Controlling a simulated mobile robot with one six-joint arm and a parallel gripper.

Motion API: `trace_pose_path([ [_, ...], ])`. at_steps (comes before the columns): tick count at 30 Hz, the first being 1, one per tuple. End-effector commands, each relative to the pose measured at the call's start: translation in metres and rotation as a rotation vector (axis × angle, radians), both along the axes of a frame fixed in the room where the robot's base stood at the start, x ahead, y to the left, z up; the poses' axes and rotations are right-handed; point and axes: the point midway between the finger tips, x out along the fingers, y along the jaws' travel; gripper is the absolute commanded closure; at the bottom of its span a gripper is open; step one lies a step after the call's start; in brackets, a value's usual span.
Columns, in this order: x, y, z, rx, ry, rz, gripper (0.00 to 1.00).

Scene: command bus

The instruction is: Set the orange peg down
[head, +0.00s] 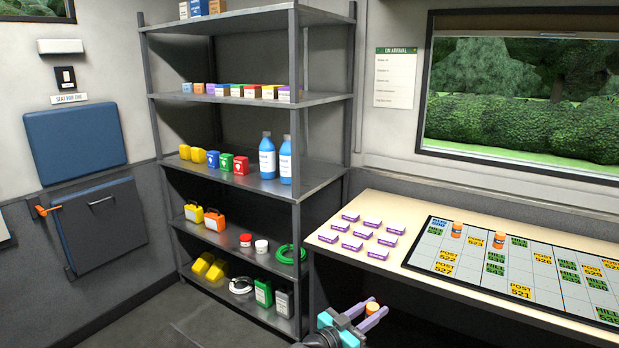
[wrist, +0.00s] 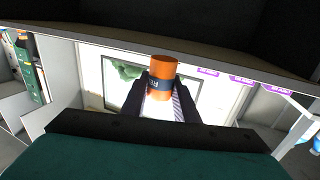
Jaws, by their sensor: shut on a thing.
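The orange peg (head: 372,307) is a short cylinder with a dark lettered band. My gripper (head: 366,315) is shut on it at the bottom of the head view, in front of and below the desk's front edge. In the wrist view the peg (wrist: 162,78) stands between the two dark fingers (wrist: 161,100), and its orange end shows above them. Two similar orange pegs, one at the left (head: 457,230) and one at the right (head: 499,240), stand on the grid board (head: 480,262) on the desk.
The desk (head: 345,243) carries several purple boxes (head: 368,222) left of the board. Its front edge lies between my gripper and the board. A shelf rack (head: 297,190) with bottles, cans and cases stands at the left. Many board squares are bare, others carry green or yellow labels.

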Motion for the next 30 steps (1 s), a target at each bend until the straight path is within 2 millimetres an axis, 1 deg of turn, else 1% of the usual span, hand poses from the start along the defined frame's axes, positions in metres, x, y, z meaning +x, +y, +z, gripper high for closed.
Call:
trace_pose_path([
  [5, 0.0, 0.0, 0.008, 0.0, 0.0, 0.0, 0.95],
  [15, 0.0, 0.0, 0.041, 0.0, 0.0, 0.0, 0.95],
  [21, 0.0, 0.0, 0.055, 0.0, 0.0, 0.0, 0.95],
  [25, 0.0, 0.0, 0.059, 0.0, 0.0, 0.0, 0.95],
  [30, 0.0, 0.0, 0.058, 0.0, 0.0, 0.0, 0.95],
])
